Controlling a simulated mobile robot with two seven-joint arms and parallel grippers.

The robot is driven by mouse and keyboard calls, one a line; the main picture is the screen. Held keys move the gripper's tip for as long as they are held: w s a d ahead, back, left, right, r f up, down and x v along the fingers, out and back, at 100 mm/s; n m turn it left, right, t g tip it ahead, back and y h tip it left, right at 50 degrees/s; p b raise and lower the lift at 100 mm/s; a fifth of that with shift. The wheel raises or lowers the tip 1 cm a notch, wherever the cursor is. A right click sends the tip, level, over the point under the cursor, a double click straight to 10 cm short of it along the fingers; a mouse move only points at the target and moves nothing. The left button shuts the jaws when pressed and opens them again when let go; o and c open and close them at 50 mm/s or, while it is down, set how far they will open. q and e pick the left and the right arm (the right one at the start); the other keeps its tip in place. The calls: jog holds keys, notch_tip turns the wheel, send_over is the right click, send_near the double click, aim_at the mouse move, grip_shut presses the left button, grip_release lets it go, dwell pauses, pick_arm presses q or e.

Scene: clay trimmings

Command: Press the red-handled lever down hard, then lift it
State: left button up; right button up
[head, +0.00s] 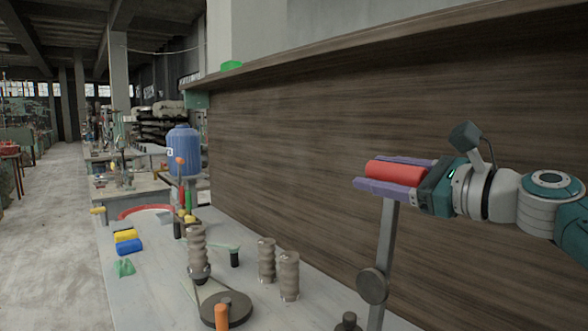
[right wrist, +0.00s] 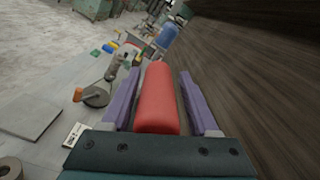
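The lever's red handle (head: 395,172) is a smooth red cylinder lying level at the top of a grey bar (head: 387,240). A dark round disc (head: 372,286) sits low on the bar, which runs out of the bottom of the head view. My right gripper (head: 375,172) reaches in from the right with its purple fingers on either side of the handle. In the right wrist view, the red handle (right wrist: 157,100) lies lengthwise between the fingers (right wrist: 160,85), with narrow gaps on both sides. The gripper looks open around it. My left gripper is not in view.
A tall dark wooden panel (head: 330,140) stands close behind the lever and my right arm. The grey bench (head: 150,280) carries ribbed posts (head: 267,260), a round dark base (head: 225,308), an orange cylinder (head: 221,317) and yellow and blue blocks (head: 128,246). A blue jug (head: 183,150) stands farther back.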

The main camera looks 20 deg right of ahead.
jog(key=shift+o, duration=0.6)
jog(key=shift+r, duration=0.1)
jog(key=shift+s, duration=0.1)
jog(key=b+v, duration=0.1)
jog(key=v, duration=0.8)
jog(key=shift+s+d, duration=0.15)
jog(key=shift+s, duration=0.2)
